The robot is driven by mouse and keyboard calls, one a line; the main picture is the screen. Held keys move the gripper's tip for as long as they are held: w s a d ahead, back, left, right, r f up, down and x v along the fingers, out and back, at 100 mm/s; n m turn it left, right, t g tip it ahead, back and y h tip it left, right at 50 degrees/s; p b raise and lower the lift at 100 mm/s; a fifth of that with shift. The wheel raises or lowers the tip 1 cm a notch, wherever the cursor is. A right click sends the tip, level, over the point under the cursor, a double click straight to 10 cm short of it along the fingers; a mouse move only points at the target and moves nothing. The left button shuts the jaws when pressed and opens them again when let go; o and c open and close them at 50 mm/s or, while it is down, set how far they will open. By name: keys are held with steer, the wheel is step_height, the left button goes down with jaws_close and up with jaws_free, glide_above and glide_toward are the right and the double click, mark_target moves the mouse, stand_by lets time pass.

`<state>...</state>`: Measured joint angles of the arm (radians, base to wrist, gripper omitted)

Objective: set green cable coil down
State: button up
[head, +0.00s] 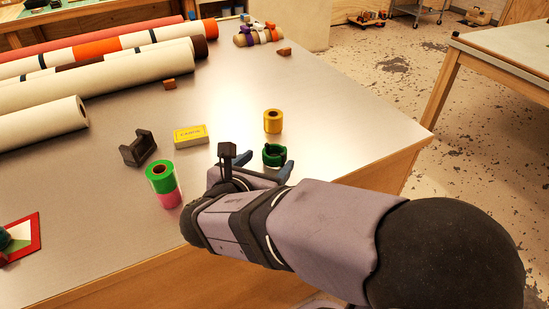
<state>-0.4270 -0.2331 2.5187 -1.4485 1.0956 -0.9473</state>
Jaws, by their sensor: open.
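The green cable coil (274,155) is a small dark green ring on the metal tabletop (330,125), near the middle of the head view. It appears to rest on the table, just beyond my gripper (250,172). My gripper is open, with a bluish finger at the right in front of the coil's lower edge. I cannot tell whether that finger touches the coil. The arm and a dark upright part on the wrist hide much of the space between the fingers.
A yellow roll (273,121) stands behind the coil. A yellow box (190,135), a dark bracket (138,148) and stacked green and pink rolls (163,184) stand to the left. Long rolls (110,77) lie at the back left. The table's right side is clear.

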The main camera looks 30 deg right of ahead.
mark_target(272, 154)
steer(key=shift+x, duration=3.6)
steer(key=shift+w+a+r, duration=0.1)
steer(key=shift+w+a, duration=0.05)
steer(key=c, duration=1.3)
steer(key=shift+r, duration=0.1)
step_height(272, 154, up, 10)
steer(key=shift+f+p, duration=0.1)
steer(key=shift+p, duration=1)
